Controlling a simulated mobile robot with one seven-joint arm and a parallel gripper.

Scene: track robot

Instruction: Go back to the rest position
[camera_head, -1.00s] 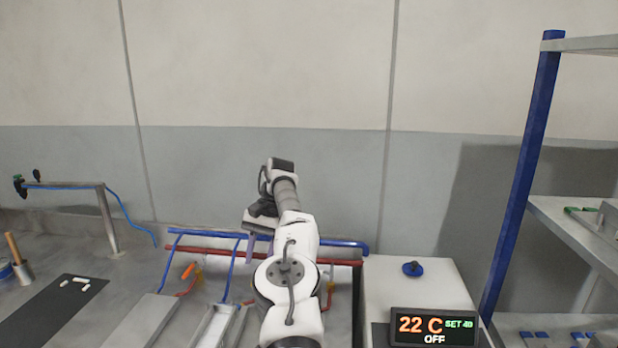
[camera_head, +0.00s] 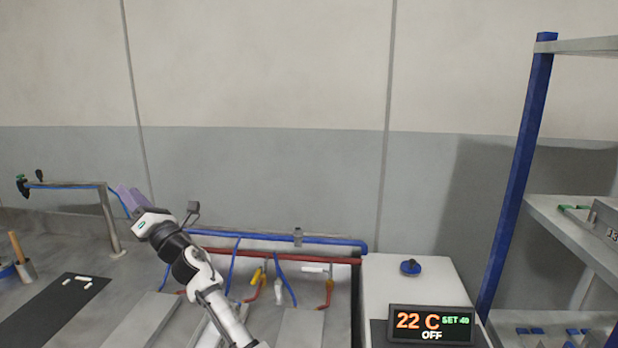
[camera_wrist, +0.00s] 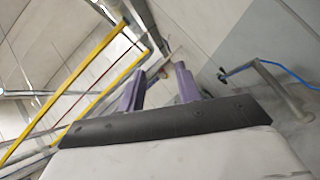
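My gripper (camera_head: 130,199) has purple fingers and is raised at the left of the head view, in front of the grey wall and beside the metal tap stand. In the wrist view its two purple fingers (camera_wrist: 160,88) stand apart with nothing between them. The fingers point up and away from the bench. My white arm reaches up from the bottom middle of the head view.
The tap stand (camera_head: 108,215) with a blue hose is close to the gripper. Blue (camera_head: 330,240) and red (camera_head: 330,260) pipes run along the wall. A dark mat (camera_head: 50,315) holds white pieces. A display (camera_head: 432,323) reads 22 C, OFF. Shelves (camera_head: 580,235) stand right.

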